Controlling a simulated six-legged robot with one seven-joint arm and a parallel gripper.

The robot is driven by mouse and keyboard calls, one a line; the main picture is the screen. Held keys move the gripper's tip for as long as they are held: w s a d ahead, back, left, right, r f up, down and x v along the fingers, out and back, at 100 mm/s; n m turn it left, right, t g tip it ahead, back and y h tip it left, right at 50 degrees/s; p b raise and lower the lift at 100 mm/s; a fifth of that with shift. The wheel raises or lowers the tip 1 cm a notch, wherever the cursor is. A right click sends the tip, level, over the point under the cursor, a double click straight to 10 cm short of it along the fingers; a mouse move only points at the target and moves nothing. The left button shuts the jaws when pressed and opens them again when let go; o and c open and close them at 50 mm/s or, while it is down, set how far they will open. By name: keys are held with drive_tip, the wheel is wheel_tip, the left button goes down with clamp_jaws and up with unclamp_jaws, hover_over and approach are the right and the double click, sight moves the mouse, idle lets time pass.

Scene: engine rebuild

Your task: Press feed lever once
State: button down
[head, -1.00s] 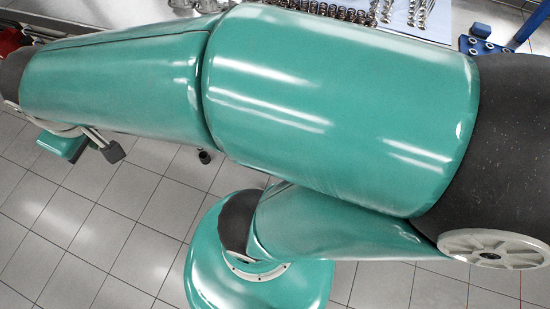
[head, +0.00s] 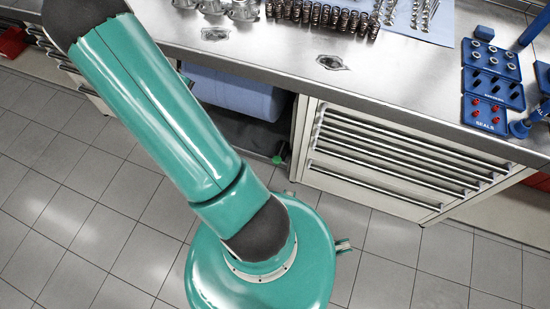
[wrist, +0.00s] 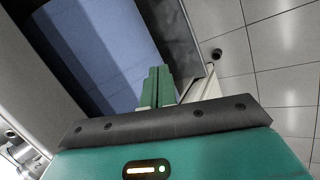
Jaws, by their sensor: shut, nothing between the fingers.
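A dark round knob (wrist: 217,52) stands out against the floor in the wrist view, right of and beyond my fingertips. It may be the end of the feed lever, but I cannot see what it is fixed to. A large blue roll (head: 238,92) sits in the recess under the bench; in the wrist view it (wrist: 105,45) fills the upper left. My gripper (wrist: 157,72) is shut and empty, its green fingers in front of the roll's right side and apart from the knob. I cannot make my gripper out in the head view, where my arm covers the left.
A steel bench (head: 290,45) runs across the top, with springs (head: 320,14) and other engine parts on it. Blue trays (head: 490,85) lie at its right. A drawer cabinet (head: 395,160) is right of the recess. The tiled floor (head: 60,190) is clear at left.

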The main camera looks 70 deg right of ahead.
drive_tip(key=s+d+f+g, duration=0.1)
drive_tip(key=s+d+f, duration=0.35)
drive_tip(key=f, duration=0.35)
drive_tip(key=s+d+f+g, duration=0.2)
drive_tip(key=s+d+f, duration=0.1)
drive_tip(key=s+f, duration=0.4)
drive_tip(key=n+g, duration=0.2)
hover_over(274, 160)
wheel_tip(274, 160, down, 16)
drive_tip(key=shift+s+d+f, duration=0.1)
drive_tip(key=shift+d+f, duration=0.05)
drive_tip(key=shift+f, duration=0.05)
drive_tip(key=shift+f, duration=0.1)
drive_tip(key=shift+f, duration=4.25)
drive_tip(key=shift+f, duration=0.15)
drive_tip(key=shift+f, duration=0.3)
